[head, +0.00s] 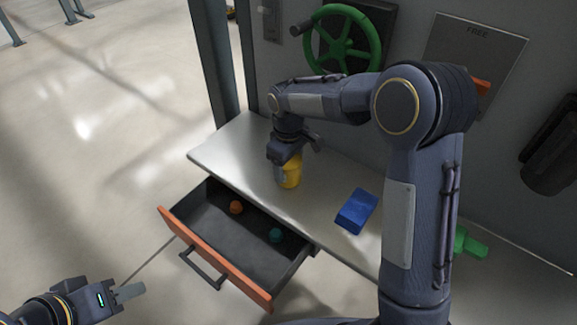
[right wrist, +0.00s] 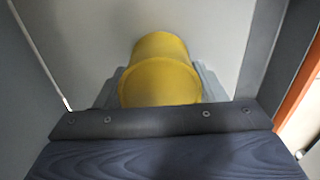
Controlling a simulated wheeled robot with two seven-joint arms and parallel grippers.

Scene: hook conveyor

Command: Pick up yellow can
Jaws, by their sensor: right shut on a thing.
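The yellow can (head: 291,172) is on or just above the grey metal table, near its back left part; I cannot tell whether it touches the top. My right gripper (head: 286,168) comes down from above and is shut on the can, hiding its upper left part. In the right wrist view the yellow can (right wrist: 160,75) fills the space between the fingers. My left gripper (head: 128,292) is at the bottom left, over the floor and away from the table; its finger opening is too small to tell.
The table (head: 225,150) has an open drawer with an orange front (head: 215,262). An orange item (head: 236,207) and a teal item (head: 276,235) lie inside. A blue block (head: 357,211) and a green object (head: 470,245) are on the table. A green valve wheel (head: 343,42) is on the wall.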

